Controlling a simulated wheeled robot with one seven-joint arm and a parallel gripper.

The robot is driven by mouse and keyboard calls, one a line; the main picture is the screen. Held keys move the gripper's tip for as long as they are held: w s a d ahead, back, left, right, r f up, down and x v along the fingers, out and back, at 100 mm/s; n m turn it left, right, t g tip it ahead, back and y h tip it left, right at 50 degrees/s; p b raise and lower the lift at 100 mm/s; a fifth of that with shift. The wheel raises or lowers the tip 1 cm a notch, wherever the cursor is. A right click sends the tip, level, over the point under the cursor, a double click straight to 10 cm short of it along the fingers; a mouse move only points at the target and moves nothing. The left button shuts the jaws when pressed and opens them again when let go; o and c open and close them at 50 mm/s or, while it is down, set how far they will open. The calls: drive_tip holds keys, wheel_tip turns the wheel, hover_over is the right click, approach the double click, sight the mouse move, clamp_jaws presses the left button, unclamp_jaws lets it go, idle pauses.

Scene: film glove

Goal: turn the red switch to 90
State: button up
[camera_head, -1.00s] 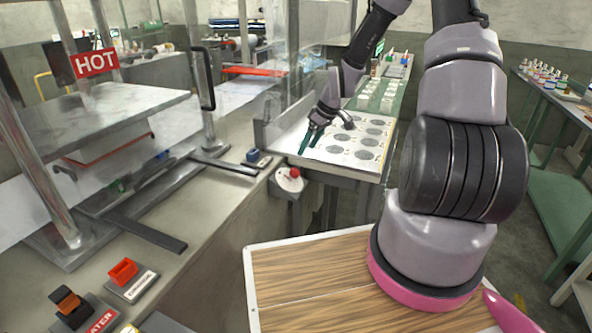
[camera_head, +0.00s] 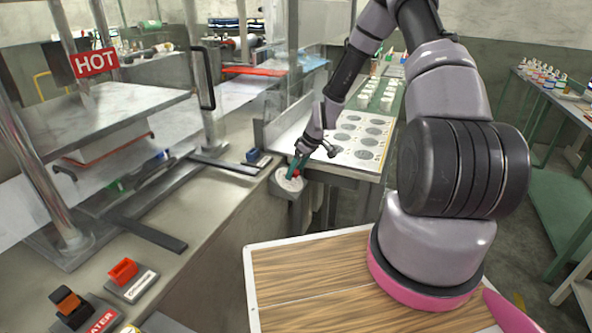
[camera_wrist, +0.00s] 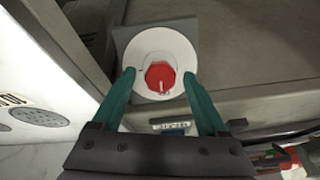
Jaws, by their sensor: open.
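The red switch (camera_wrist: 160,77) is a round red knob with a pale pointer line, on a white dial (camera_wrist: 146,50) fixed to a grey box. In the wrist view it lies between and just beyond the fingertips of my gripper (camera_wrist: 158,78), which is open with green fingers on either side. I cannot tell whether the fingers touch the knob. In the head view my gripper (camera_head: 295,166) is over the dial (camera_head: 284,184) and hides most of the red knob (camera_head: 296,174). The dial markings are too small to read.
A white board with grey discs (camera_head: 365,135) is just right of and behind the switch. A blue switch (camera_head: 253,155) sits on the counter (camera_head: 215,200) to the left. A clear panel (camera_head: 292,90) stands behind. Red (camera_head: 123,271) and orange (camera_head: 66,299) rocker switches are at front left.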

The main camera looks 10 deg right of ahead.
clamp_jaws()
drive_tip(key=m, duration=0.4)
drive_tip(key=shift+w+d, duration=0.1)
drive_tip(key=shift+d, duration=0.05)
drive_tip(key=m+y, duration=0.1)
drive_tip(key=m, duration=0.8)
drive_tip(key=shift+d+y, duration=0.1)
drive_tip(key=shift+y, duration=0.2)
drive_tip(key=shift+m, duration=2.4)
drive_tip(key=shift+f, duration=0.1)
